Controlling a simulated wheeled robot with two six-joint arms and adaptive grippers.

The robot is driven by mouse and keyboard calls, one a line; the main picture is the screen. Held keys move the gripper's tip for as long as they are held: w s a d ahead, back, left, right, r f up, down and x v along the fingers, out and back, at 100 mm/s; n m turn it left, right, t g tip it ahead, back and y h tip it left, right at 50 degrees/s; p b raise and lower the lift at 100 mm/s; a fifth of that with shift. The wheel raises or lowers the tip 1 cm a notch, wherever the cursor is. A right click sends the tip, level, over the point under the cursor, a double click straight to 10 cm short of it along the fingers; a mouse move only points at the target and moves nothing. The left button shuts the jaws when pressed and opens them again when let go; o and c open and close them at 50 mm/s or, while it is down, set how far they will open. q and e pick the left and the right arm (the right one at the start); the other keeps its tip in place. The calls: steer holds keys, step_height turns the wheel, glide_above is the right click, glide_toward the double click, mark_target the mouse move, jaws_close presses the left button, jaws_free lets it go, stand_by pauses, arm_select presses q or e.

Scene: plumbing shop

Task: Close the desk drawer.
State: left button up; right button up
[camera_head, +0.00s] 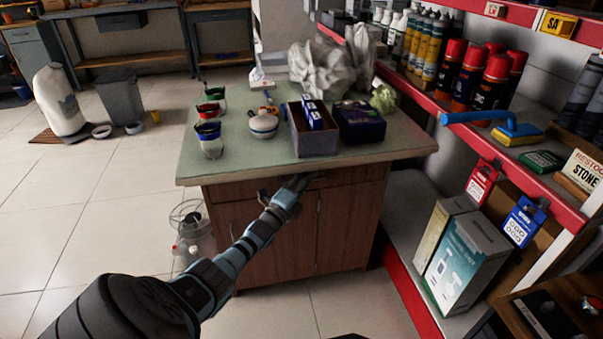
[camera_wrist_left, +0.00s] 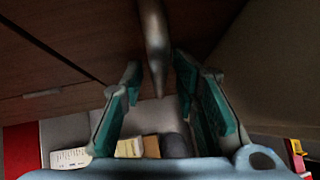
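The desk (camera_head: 252,240) is a brown wooden cabinet with a pale green top, in the middle of the head view. Its drawer (camera_head: 345,174) lies just under the top's front edge; how far it stands out is hard to tell. My left gripper (camera_head: 298,183) is at the drawer front, just below the top. In the left wrist view, my left gripper (camera_wrist_left: 157,85) has its two teal-padded fingers apart. A grey metal bar, seemingly the drawer handle (camera_wrist_left: 153,35), reaches down between them; contact is unclear. My right gripper is not in view.
On the desk top stand cups (camera_head: 209,138), a white bowl (camera_head: 263,123), an open box (camera_head: 314,138) and a crumpled bag (camera_head: 322,66). A red-edged shelf (camera_head: 405,285) with boxes and cans stands close on the right. The tiled floor (camera_head: 90,215) on the left is mostly clear.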

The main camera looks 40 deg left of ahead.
arm_select(q)
steer(key=v, duration=1.1)
steer(key=shift+s+d, duration=0.2)
steer(key=shift+s, duration=0.1)
